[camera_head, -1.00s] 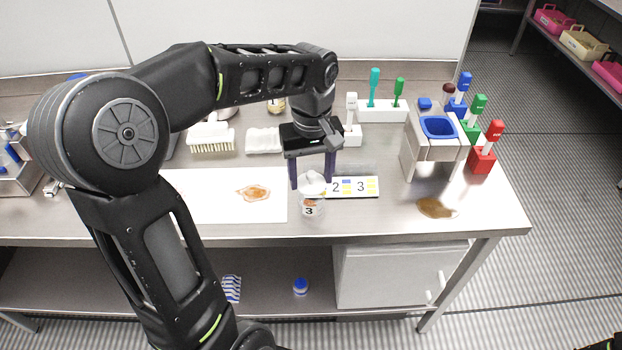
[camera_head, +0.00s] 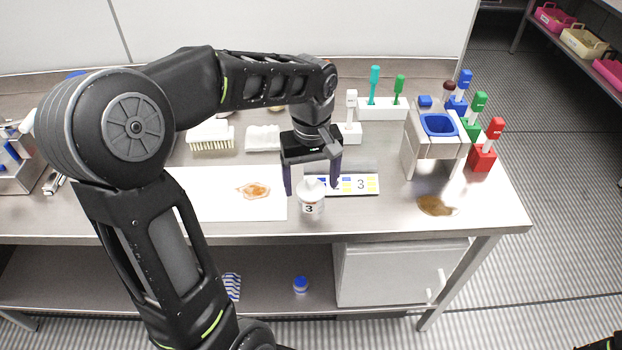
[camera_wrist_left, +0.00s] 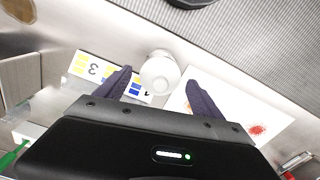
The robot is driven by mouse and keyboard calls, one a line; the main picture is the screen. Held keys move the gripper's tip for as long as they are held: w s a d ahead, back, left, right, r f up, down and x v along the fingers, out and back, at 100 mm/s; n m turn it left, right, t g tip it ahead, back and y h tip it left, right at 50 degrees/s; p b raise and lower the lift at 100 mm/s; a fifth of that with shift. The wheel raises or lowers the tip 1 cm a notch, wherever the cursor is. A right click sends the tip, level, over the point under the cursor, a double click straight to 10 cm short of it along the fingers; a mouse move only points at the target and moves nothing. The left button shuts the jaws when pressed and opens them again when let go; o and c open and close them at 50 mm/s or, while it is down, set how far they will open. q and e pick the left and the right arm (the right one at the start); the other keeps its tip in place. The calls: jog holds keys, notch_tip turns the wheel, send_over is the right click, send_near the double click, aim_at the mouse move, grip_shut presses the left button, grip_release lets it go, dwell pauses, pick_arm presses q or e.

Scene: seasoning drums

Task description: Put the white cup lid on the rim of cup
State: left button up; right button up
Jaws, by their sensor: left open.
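The white cup lid (camera_head: 313,186) has a raised knob and sits on top of the small cup (camera_head: 311,207), which is marked with a black 3. The cup stands upright on the table's front part. Lid and cup look lined up, with no clear gap between them. My left gripper (camera_head: 312,190) is open, with one finger on each side of the lid and apart from it. In the left wrist view the round lid (camera_wrist_left: 160,73) shows between the spread fingers and hides most of the cup.
A number card (camera_head: 352,185) lies just behind and right of the cup. A white sheet (camera_head: 215,205) with a brown stain lies to the left. A grey stand with a blue basin (camera_head: 438,127) and a brown spill (camera_head: 437,206) are to the right.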

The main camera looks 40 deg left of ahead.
aim_at(311, 179)
pick_arm(q)
jog(key=shift+r+p, duration=0.4)
jog(key=shift+r, duration=0.45)
notch_tip(311, 179, up, 8)
jog(key=shift+r+b, duration=0.2)
jog(key=shift+b, duration=0.1)
notch_tip(311, 179, up, 3)
jog(key=shift+f+p, duration=0.15)
jog(key=shift+p, duration=0.95)
jog(key=shift+f, duration=0.15)
